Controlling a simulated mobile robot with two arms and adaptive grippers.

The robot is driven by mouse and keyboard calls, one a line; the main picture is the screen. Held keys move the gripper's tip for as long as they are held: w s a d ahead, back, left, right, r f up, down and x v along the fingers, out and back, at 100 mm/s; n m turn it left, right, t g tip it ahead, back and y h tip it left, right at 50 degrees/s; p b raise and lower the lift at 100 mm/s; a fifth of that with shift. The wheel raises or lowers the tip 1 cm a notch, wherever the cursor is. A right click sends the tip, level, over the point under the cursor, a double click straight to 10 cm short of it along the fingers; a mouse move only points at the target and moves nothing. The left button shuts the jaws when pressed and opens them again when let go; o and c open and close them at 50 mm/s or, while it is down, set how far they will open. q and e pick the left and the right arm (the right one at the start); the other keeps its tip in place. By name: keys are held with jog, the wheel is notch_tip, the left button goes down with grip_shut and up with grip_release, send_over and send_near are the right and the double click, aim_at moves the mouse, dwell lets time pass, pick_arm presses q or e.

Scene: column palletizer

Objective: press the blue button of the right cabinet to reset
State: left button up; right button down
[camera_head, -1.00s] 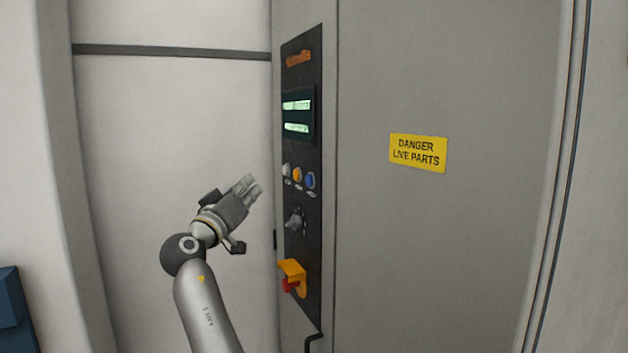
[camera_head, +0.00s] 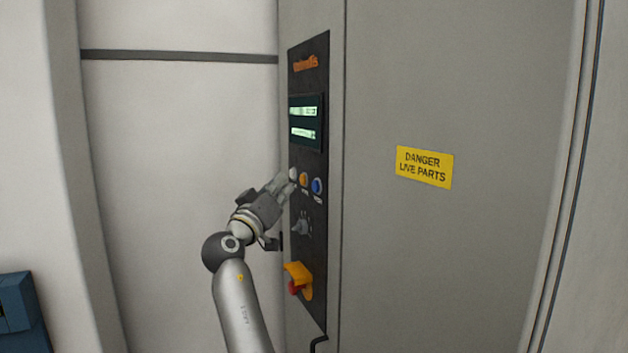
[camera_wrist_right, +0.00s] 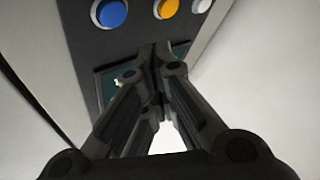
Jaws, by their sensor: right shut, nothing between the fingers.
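The right cabinet (camera_head: 450,260) is grey, with a dark control panel (camera_head: 313,225) on its left part. The blue button (camera_head: 317,186) is the rightmost of three round buttons in a row on the panel. It also shows at the top left of the right wrist view (camera_wrist_right: 112,12). My right gripper (camera_head: 286,181) is shut and empty, its fingertips close to the white button (camera_head: 293,174), left of the blue one. I cannot tell whether the fingertips touch the panel. My left gripper is not in view.
The orange button (camera_head: 304,180) sits between the white and blue ones. Below are a rotary knob (camera_head: 301,226) and a yellow and red switch (camera_head: 298,275). A lit display (camera_head: 305,122) is above. A yellow danger sign (camera_head: 424,167) is on the door. A blue object (camera_head: 20,305) stands at lower left.

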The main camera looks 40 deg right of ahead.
aim_at(316, 187)
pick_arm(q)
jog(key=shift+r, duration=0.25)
pick_arm(e)
jog(key=shift+s+d, duration=0.25)
jog(key=shift+d, duration=0.65)
jog(key=shift+s+d, duration=0.2)
jog(key=shift+d, duration=0.7)
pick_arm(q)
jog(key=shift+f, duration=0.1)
pick_arm(e)
jog(key=shift+d, duration=0.1)
pick_arm(q)
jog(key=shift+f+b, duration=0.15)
jog(key=shift+b, duration=0.15)
pick_arm(e)
jog(key=shift+s+d, duration=0.15)
jog(key=shift+d, duration=0.2)
